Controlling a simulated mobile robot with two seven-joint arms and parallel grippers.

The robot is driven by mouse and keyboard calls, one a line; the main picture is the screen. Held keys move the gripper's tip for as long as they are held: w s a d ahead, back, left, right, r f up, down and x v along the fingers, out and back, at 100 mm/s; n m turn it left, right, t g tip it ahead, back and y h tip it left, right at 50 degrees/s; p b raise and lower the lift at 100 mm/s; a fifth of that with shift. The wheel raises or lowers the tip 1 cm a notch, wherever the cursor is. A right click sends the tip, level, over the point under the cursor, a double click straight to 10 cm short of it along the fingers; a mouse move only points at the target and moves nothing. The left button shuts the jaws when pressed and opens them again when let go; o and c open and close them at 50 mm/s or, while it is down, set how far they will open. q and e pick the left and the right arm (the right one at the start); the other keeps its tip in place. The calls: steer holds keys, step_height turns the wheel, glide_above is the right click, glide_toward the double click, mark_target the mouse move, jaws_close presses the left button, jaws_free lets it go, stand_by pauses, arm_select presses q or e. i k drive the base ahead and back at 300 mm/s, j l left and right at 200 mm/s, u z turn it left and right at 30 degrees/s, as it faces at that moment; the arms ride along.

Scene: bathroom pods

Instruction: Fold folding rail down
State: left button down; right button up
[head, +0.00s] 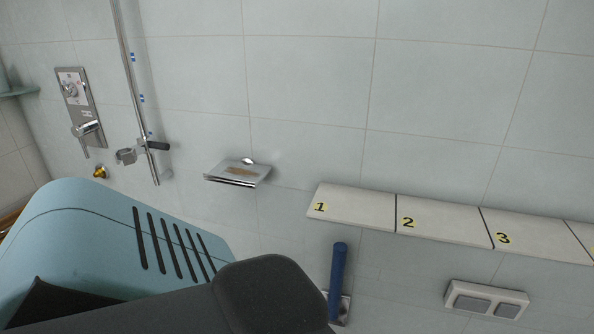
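The folding rail (338,275) shows as a dark blue bar in the lower middle of the head view. It stands upright in the picture, with its rounded top just below the left end of the shelf. A shiny metal wall plate (345,309) shows at its lower end. The lower left of the view is blocked, and part of the rail's mount is cut off or hidden. Neither of my grippers is in view, so nothing is seen touching the rail.
A white shelf (357,206) with numbered sections runs along the tiled wall to the right. A flush plate (486,299) is below it. A metal paper holder (239,173), shower bar (131,85) and mixer (80,108) are to the left.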

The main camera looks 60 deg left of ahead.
mark_target(340, 250)
steer(key=u, duration=1.5)
